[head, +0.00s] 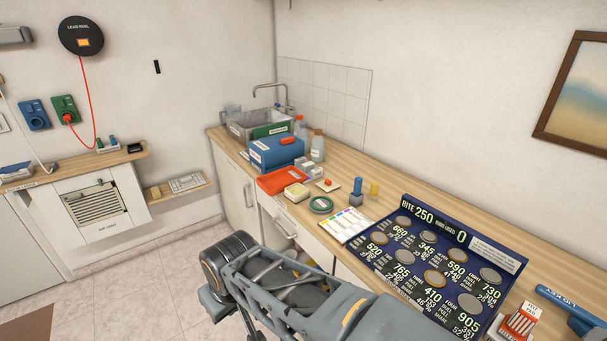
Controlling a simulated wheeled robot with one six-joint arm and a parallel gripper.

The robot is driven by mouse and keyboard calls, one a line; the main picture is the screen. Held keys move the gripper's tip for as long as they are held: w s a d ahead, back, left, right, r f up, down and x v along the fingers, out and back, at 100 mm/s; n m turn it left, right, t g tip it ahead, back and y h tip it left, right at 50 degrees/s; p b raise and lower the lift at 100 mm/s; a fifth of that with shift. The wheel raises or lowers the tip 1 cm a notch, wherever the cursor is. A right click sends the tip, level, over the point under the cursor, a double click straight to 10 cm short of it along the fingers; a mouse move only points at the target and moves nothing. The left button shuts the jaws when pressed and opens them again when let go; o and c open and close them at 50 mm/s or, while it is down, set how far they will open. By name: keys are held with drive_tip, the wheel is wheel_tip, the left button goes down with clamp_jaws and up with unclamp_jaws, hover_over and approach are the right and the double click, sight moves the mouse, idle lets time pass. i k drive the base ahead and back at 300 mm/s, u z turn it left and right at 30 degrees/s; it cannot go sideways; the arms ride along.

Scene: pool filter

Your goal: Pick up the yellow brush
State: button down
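My arm crosses the lower middle of the view, in front of the counter. I cannot make out my gripper's fingers, and nothing of mine touches the yellow item.
A dark blue board (408,211) with round discs covers the counter's near right. A green ring (321,204), a pale yellow block (297,192), a red tray (284,180) and a blue box (277,152) stand leftward. A sink (240,130) is in the corner. Floor (130,290) shows at left.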

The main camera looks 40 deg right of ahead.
sight(373, 193)
drive_tip(key=z, duration=2.05)
